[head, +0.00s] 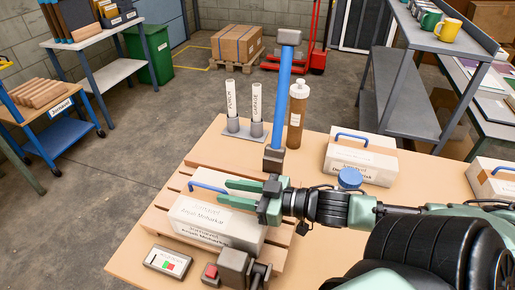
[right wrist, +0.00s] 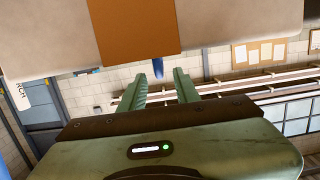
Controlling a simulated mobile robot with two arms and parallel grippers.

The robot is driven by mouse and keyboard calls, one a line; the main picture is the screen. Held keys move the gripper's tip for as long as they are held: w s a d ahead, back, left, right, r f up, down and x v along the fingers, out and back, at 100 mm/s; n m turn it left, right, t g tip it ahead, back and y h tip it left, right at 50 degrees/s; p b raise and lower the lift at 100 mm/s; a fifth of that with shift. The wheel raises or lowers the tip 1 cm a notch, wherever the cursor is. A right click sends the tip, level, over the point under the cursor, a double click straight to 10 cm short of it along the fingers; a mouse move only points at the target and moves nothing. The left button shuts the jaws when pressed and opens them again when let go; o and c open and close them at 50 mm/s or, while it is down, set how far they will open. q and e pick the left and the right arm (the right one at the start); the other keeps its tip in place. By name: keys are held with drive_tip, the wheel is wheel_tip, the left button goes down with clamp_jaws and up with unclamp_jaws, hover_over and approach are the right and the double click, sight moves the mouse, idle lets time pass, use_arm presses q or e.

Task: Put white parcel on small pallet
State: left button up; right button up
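A white parcel (head: 215,225) with a blue handle (head: 208,187) and printed labels sits over the slatted wooden small pallet (head: 160,222) on the table; it appears to rest on the slats. My right gripper (head: 228,193) is just to the right of the handle, low over the parcel's top, its green fingers pointing left. The fingers (right wrist: 159,85) are apart, with nothing clamped between them. In the right wrist view, the parcel's pale side and brown band (right wrist: 138,28) fill the top, and a blue bit of handle (right wrist: 158,68) shows just beyond the fingertips. My left gripper is not in view.
A blue upright lever (head: 279,95), a brown bottle (head: 297,115) and two white tubes (head: 243,105) stand behind the gripper. Another white parcel (head: 358,165) is at the right back. A red-button box (head: 210,272) and a small panel (head: 168,262) are at the front.

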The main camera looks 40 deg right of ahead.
drive_tip(key=shift+p+v, duration=0.5)
drive_tip(key=shift+v, duration=2.7)
